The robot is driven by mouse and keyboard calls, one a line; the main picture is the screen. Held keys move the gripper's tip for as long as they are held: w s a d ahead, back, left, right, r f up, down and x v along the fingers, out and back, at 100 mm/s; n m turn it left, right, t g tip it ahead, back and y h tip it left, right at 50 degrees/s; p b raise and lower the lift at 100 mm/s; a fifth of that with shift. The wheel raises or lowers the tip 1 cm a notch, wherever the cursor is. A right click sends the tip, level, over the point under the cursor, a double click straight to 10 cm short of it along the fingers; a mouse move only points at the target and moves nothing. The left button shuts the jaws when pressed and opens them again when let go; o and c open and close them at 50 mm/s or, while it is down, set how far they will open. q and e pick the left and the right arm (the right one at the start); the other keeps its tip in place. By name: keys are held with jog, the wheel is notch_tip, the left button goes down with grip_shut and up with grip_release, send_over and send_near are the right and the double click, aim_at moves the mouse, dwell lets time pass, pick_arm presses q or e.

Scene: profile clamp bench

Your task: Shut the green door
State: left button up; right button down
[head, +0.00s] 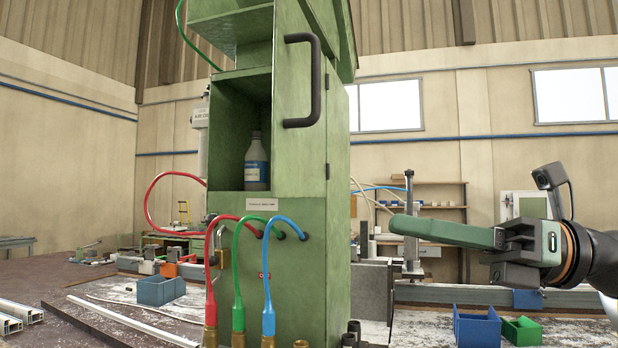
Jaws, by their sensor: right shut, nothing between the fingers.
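The green cabinet (300,250) stands upright in the middle of the head view. Its green door (296,150) is a tall panel with a black bar handle (316,80) on its upper part. To the left of the panel an open compartment shows a white-and-blue bottle (257,165), so the door stands at least partly open. How far it is swung, I cannot tell. My right gripper (394,224) comes in from the right, shut and empty, its long green fingers pointing left. In the picture it is right of the cabinet and below the handle, apart from both. My left gripper is not in view.
Red, green and blue hoses (238,270) loop out from the cabinet's front. Blue (476,328) and green (522,331) bins stand on the bench at lower right. Another blue bin (160,290) and metal profiles (130,320) are at left. Air between handle and gripper looks clear.

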notch_tip(320, 180, up, 5)
jog(key=s+d+n+t+h, duration=0.2)
jog(key=s+h, duration=0.1)
jog(key=p, duration=0.2)
send_near(280, 179)
jog(key=x, duration=0.7)
jog(key=shift+m+t, duration=0.3)
